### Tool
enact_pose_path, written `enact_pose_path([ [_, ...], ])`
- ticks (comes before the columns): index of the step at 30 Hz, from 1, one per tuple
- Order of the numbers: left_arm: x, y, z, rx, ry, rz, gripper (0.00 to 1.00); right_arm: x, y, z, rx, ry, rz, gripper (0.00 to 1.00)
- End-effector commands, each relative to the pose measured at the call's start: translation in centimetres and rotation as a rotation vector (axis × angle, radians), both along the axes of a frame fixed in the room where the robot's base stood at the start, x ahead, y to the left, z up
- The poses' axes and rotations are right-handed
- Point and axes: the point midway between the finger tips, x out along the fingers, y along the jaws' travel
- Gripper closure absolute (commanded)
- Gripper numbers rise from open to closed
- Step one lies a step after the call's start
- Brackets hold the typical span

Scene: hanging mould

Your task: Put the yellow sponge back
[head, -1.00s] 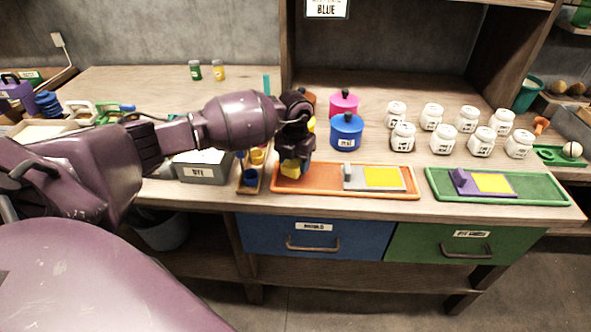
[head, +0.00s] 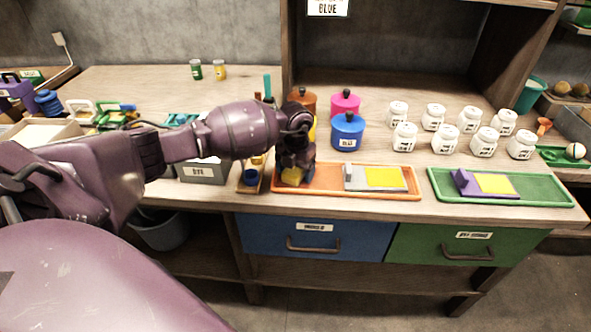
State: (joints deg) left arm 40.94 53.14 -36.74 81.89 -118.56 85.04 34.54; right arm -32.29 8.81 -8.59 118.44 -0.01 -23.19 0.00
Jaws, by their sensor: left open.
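A yellow sponge (head: 293,176) shows at the left end of the orange tray (head: 330,186), right at the tips of my left gripper (head: 292,172). The gripper points down over that end of the tray and is open. The wrist and fingers hide part of the sponge, and I cannot tell whether the fingers touch it. My right gripper is not in view.
On the orange tray lies a grey block with a yellow pad (head: 385,177). A green tray (head: 540,190) stands to the right. A blue pot (head: 347,131), a pink pot (head: 345,102) and several white jars (head: 404,137) stand behind. A grey box (head: 203,172) stands to the left.

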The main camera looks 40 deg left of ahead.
Motion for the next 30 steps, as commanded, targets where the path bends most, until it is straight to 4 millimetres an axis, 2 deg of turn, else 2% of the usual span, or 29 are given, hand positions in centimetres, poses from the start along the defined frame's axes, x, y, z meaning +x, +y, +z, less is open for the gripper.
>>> enact_pose_path([
  [4, 0.0, 0.0, 0.7, 0.000, -0.002, 0.000, 0.22, 0.1, 0.1, 0.3, 0.004, -0.005, -0.003, 0.57],
  [7, 0.1, 0.0, 2.0, 0.000, -0.005, -0.001, 0.22, 0.2, 0.2, 0.5, 0.007, -0.010, -0.006, 0.57],
  [13, 0.1, 0.1, 5.9, 0.002, -0.007, -0.001, 0.22, 0.3, 0.3, 1.1, 0.012, -0.017, -0.011, 0.57],
  [21, 0.0, 0.0, 10.4, 0.000, -0.003, -0.001, 0.22, -0.6, 0.0, 0.7, 0.008, 0.003, -0.015, 0.57],
  [27, 0.0, 0.0, 12.0, 0.000, 0.000, 0.000, 0.22, -0.6, -0.2, 0.9, 0.003, 0.000, -0.011, 0.57],
  [30, -0.3, -0.8, 11.5, -0.034, 0.004, -0.011, 0.22, -0.5, -0.2, 0.9, 0.001, -0.002, -0.009, 0.57],
])
